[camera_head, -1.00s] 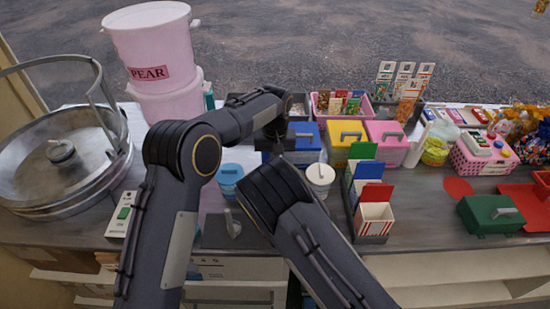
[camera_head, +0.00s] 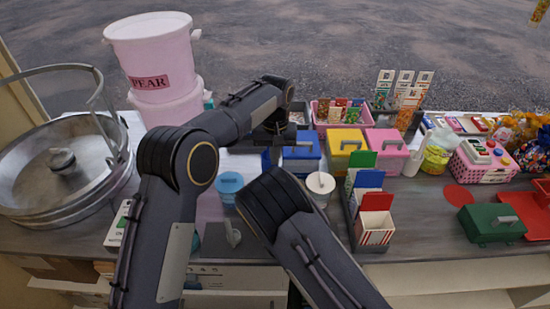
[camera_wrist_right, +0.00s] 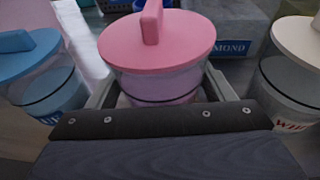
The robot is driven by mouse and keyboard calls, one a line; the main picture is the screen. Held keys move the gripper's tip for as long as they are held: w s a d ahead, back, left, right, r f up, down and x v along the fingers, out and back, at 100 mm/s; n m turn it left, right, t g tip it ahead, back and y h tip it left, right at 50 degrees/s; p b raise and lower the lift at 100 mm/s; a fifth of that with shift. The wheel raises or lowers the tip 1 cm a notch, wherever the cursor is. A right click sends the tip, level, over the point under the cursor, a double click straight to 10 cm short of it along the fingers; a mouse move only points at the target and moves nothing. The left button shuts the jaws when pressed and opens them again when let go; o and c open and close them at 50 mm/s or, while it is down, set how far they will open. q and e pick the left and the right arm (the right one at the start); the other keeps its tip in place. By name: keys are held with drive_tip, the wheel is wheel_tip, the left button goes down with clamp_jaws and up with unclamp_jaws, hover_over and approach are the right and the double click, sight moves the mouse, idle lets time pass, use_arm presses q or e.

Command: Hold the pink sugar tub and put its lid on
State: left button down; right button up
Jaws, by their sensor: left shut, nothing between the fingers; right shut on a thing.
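In the right wrist view the pink sugar tub (camera_wrist_right: 160,92) stands between the fingers of my right gripper (camera_wrist_right: 160,98), which is shut on it. The pink lid (camera_wrist_right: 158,45) with its upright handle sits over the tub's mouth and looks level; whether it is fully seated I cannot tell. In the head view my right arm hides the tub, the lid and my right gripper. My left gripper (camera_head: 281,134) is shut and empty, beyond the tubs near the blue box, its fingers partly hidden by the arm.
A blue-lidded tub (camera_head: 229,184) and a white-lidded tub (camera_head: 320,184) stand on either side of my right arm. A blue box (camera_head: 304,165), a yellow box (camera_head: 346,143) and a card rack (camera_head: 370,237) stand to the right. A large metal pan (camera_head: 60,190) is at left.

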use_arm(q)
drive_tip(key=shift+f+b, duration=0.5)
drive_tip(key=shift+f, duration=0.05)
use_arm(e)
drive_tip(key=shift+f, duration=0.25)
